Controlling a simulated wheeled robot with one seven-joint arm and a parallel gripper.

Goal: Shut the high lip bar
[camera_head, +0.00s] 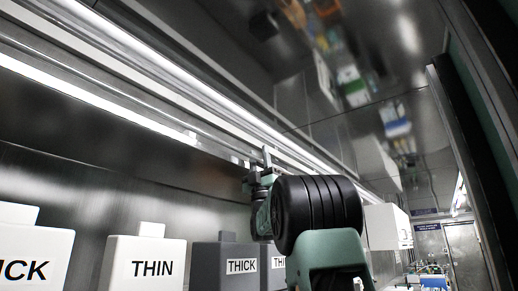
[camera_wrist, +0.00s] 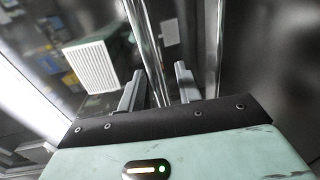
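A long metal lip bar (camera_head: 120,84) appears to run high along the wall unit, from the upper left toward my gripper. Which of the parallel bright edges is the bar is hard to tell. In the wrist view a shiny round bar (camera_wrist: 148,45) runs away between my two fingers. My gripper (camera_head: 263,163) is up at the rail, at the far end of my arm. In the wrist view my gripper (camera_wrist: 161,86) has its two grey fingers apart, one on each side of the bar. I cannot tell whether either finger touches it.
A white box (camera_head: 388,227) is on the wall beyond my arm. A dark upright frame (camera_head: 465,170) stands at the right.

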